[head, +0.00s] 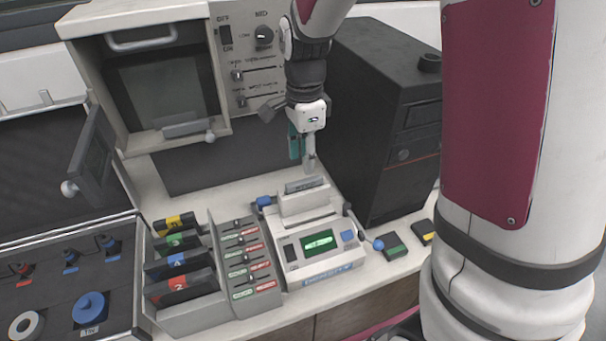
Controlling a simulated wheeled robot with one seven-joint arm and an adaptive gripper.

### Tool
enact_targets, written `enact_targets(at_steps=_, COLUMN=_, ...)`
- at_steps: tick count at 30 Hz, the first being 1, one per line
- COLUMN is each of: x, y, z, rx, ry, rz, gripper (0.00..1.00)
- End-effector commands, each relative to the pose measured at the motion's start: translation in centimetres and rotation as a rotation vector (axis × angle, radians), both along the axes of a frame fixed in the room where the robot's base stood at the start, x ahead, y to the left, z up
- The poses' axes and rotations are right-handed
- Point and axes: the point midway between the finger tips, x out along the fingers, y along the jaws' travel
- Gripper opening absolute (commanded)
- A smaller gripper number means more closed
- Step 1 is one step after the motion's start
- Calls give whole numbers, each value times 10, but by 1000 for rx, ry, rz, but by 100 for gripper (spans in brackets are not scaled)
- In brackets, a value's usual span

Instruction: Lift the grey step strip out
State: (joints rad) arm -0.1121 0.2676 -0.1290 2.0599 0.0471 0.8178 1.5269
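A white and grey press-like device (318,263) with a green lit display stands on the worktop. A raised block (306,202) rises at its back. A thin grey strip-like piece (306,184) shows along the top of this block; I take it for the grey step strip, but its steps are too small to make out. My gripper (303,163) points down just above this piece, with a teal part and a grey finger showing. The fingers appear nearly edge-on, so their gap is unclear. I see no clear contact with the piece.
A black box-shaped unit (375,120) stands close to the right of my gripper. A rack (205,312) of numbered cartridges is at the front left. A blue-knobbed lever (378,244) juts from the device's right side.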

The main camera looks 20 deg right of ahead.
Motion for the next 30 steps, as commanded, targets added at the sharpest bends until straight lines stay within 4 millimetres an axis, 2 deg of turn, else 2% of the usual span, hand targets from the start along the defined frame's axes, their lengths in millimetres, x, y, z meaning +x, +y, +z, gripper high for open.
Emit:
enact_targets(at_steps=6, x=-1, y=-1, z=-40, rx=-1, ry=4, rz=-1, gripper=37)
enact_targets(at_steps=12, x=-1, y=0, z=-64, rx=-1, ry=2, rz=0, gripper=37)
enact_targets(at_steps=18, x=0, y=0, z=-74, rx=0, ry=0, rz=0, gripper=37)
enact_targets(at_steps=26, x=0, y=0, z=-75, rx=0, ry=-1, rz=1, gripper=37)
enact_targets(at_steps=30, x=0, y=0, z=-75, rx=0, ry=-1, rz=1, gripper=7)
